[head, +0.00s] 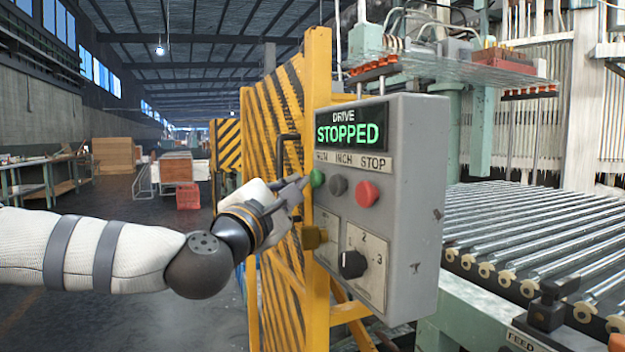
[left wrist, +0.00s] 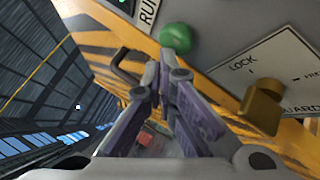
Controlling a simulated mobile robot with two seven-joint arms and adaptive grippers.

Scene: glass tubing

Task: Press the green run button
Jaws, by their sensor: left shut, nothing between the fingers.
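The green run button (head: 317,178) sits at the left of the button row on a grey control box (head: 410,215), under the label RUN. My left gripper (head: 303,183) is shut and empty, its fingertips just left of the green button; I cannot tell whether they touch it. The display (head: 350,126) reads DRIVE STOPPED. My right gripper is not in view.
A grey inch button (head: 337,186) and a red stop button (head: 367,193) are to the right of the green one. Below are a brass lock (head: 313,237) and a black selector knob (head: 352,264). A yellow striped guard (head: 275,160) stands behind my gripper. Rollers (head: 540,235) run at the right.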

